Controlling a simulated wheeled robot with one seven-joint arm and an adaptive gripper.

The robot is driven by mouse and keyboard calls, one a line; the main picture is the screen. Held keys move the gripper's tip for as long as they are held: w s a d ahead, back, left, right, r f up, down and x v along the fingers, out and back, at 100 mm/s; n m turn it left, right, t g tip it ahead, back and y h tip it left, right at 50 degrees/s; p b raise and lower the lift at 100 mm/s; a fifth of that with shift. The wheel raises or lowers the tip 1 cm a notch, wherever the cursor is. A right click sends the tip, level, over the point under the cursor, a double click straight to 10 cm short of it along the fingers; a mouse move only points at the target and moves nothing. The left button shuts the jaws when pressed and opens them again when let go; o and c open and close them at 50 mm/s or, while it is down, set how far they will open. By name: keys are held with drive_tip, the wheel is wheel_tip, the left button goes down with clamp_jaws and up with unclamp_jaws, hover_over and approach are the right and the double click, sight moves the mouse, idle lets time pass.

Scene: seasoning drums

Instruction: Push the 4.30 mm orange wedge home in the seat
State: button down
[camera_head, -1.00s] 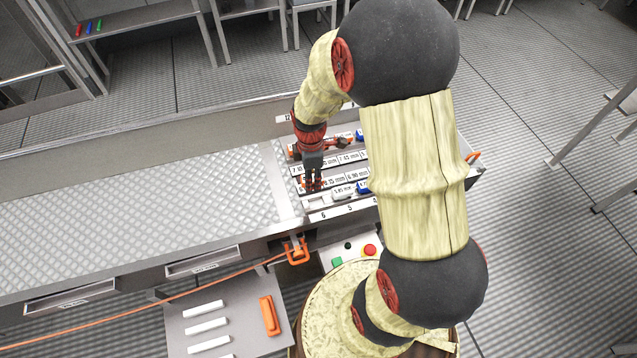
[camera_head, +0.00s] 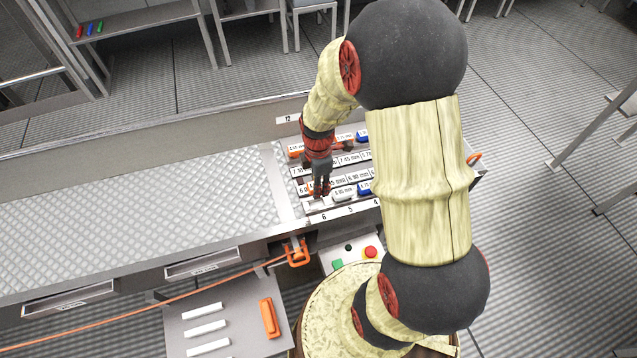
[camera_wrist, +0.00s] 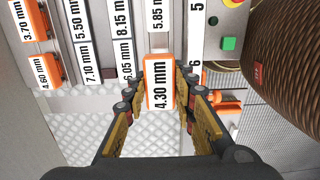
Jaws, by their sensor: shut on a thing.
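The orange wedge (camera_wrist: 152,84) has a white top face labelled 4.30 mm. In the wrist view it stands between my two fingers, and my gripper (camera_head: 320,193) is shut on it. The wedge is in line with the row that carries the 5.85 mm piece (camera_wrist: 158,14), at that row's near end. In the head view my gripper points down at the front left corner of the rack (camera_head: 301,217), and the fingers mostly hide the wedge. The seat under the wedge is hidden, so I cannot tell how deep it sits.
Other labelled wedges stand in rows, including an orange 4.60 mm one (camera_wrist: 43,72). Left of the rack lies a bare tread-plate table top (camera_head: 150,185). A control box with a red button (camera_head: 370,252) is in front. A side tray (camera_head: 240,305) holds white bars and an orange piece.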

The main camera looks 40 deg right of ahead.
drive_tip(key=shift+a+f+b, duration=0.15)
drive_tip(key=shift+f+b, duration=1)
drive_tip(key=shift+f, duration=1.15)
drive_tip(key=shift+p, duration=0.55)
drive_tip(key=shift+a+f+b, duration=0.1)
drive_tip(key=shift+f+b, duration=0.75)
drive_tip(key=shift+f, duration=0.8)
drive_tip(key=c, duration=1.5)
unclamp_jaws()
drive_tip(key=shift+o, duration=0.6)
drive_tip(key=shift+r, duration=0.1)
wheel_tip(320, 180, up, 12)
drive_tip(key=shift+f, duration=0.1)
